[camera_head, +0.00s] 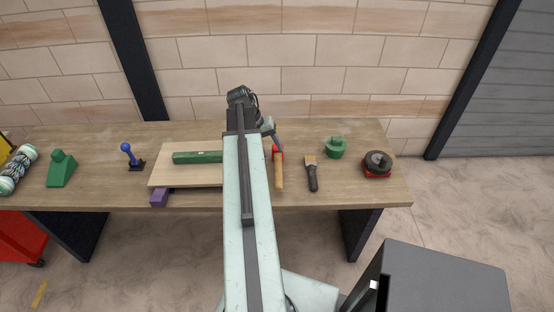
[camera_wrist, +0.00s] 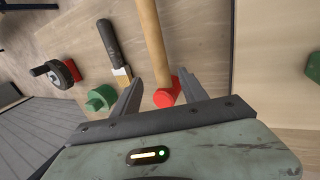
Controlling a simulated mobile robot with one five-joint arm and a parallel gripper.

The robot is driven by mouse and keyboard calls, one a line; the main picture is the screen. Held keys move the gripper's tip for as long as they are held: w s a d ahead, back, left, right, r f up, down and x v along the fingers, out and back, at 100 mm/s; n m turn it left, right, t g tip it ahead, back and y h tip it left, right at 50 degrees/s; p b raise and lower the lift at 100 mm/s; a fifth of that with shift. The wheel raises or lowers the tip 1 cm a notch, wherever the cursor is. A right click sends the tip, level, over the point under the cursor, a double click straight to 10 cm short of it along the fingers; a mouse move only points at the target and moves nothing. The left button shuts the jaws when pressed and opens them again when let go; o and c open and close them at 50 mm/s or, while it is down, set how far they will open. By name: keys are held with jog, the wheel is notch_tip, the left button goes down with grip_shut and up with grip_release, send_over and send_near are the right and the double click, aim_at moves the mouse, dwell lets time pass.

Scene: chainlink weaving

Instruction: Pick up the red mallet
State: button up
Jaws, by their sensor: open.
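The red mallet lies on the wooden workbench, just right of my arm in the head view. Its light wooden handle (camera_head: 279,176) points toward the bench's front edge, and its red head is at the far end, partly hidden by my gripper (camera_head: 272,130). In the wrist view the red head (camera_wrist: 165,96) appears between the two fingers of my gripper (camera_wrist: 159,77), with the handle (camera_wrist: 152,35) running away from it. My gripper is open and holds nothing. I cannot tell how far the fingers are above the head.
A dark-handled brush or scraper (camera_head: 311,175) lies close to the mallet's right. A green round piece (camera_head: 336,147) and a black-and-red tool (camera_head: 377,164) are farther right. Left of my arm are a pale board (camera_head: 188,179) with a green block, a purple block (camera_head: 159,197) and a blue-knobbed item (camera_head: 128,153).

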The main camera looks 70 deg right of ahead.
aim_at(277, 160)
jog(key=b+x, duration=0.7)
jog(key=x, duration=0.1)
jog(key=shift+w+a+f+b, duration=0.1)
jog(key=shift+b, duration=0.2)
jog(key=shift+r, duration=0.25)
grip_shut()
